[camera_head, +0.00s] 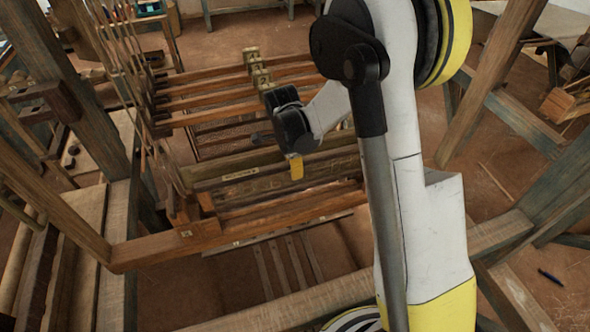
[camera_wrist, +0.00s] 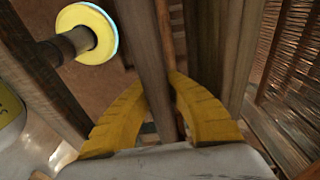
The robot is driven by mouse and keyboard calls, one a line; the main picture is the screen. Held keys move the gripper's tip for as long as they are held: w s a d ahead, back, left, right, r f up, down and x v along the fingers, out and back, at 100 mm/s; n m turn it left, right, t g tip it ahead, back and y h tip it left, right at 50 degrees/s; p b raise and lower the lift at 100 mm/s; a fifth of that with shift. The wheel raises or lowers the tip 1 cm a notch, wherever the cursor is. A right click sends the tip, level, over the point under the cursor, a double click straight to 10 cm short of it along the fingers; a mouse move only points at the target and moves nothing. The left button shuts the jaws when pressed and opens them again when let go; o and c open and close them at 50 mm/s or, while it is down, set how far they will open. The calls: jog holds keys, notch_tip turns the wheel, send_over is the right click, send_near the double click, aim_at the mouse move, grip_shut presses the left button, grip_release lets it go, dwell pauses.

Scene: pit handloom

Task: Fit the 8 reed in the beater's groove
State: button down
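In the head view my gripper (camera_head: 296,166) hangs over the loom's middle, one yellow fingertip showing in front of the long wooden bars. In the wrist view its two yellow fingers (camera_wrist: 157,82) lean inward, one on each side of a long wooden bar (camera_wrist: 145,45). I cannot tell whether they press on it. The beater seems to be the wooden frame (camera_head: 190,236) with bars running right, low in the head view. A bar there carries a small pale label (camera_head: 238,175), too small to read. I cannot single out the 8 reed or the groove.
Several parallel bars (camera_head: 215,88) with brass number plates (camera_head: 256,66) lie behind my gripper. Loom posts (camera_head: 75,85) stand at left, and a slanted post (camera_head: 490,85) at right. A slatted panel (camera_wrist: 292,60) stands at right in the wrist view. A front beam (camera_head: 290,305) crosses low.

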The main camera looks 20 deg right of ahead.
jog(key=shift+f+b, duration=3.65)
jog(key=shift+f, duration=0.65)
jog(key=c, duration=1.5)
grip_release()
jog(key=shift+c, duration=0.2)
jog(key=r, duration=0.4)
jog(key=a+r, duration=0.1)
jog(key=r, duration=0.7)
jog(key=shift+a, duration=0.25)
notch_tip(320, 180, up, 7)
jog(key=p, duration=0.5)
send_over(294, 185)
jog(key=a, duration=0.2)
jog(key=shift+w+d, duration=0.1)
jog(key=shift+w, duration=0.15)
